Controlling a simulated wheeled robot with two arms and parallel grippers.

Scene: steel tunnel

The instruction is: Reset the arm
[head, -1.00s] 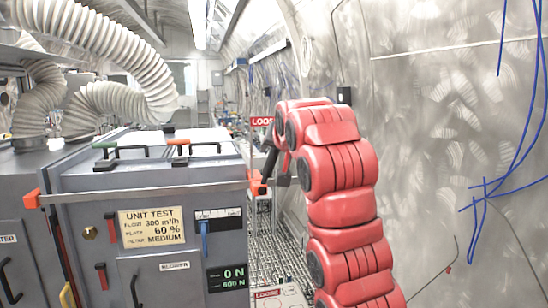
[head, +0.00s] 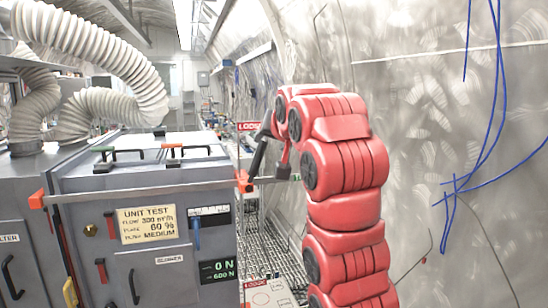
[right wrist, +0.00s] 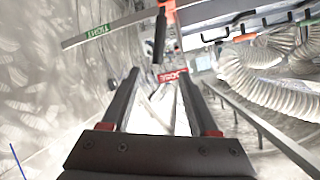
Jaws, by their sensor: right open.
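My right arm is the red one in the head view. Its gripper (head: 284,165) is small and partly hidden there, right of the orange end block (head: 243,181) of a long metal bar. In the right wrist view my right gripper (right wrist: 158,75) is open, with nothing between its two dark fingers. Ahead of the fingers, apart from them, a black lever (right wrist: 160,38) hangs from the bar (right wrist: 125,23). The lever also shows in the head view (head: 259,155), slanting up from the orange block. A green label (right wrist: 98,31) is on the bar's free end. My left gripper is not in view.
A grey cabinet (head: 150,240) with a UNIT TEST plate and a display reading 0 N and 600 N stands left. White ribbed hoses (head: 110,60) arch above it. A red LOOSE sign (head: 249,127) is behind the bar. The curved steel wall is close on the right.

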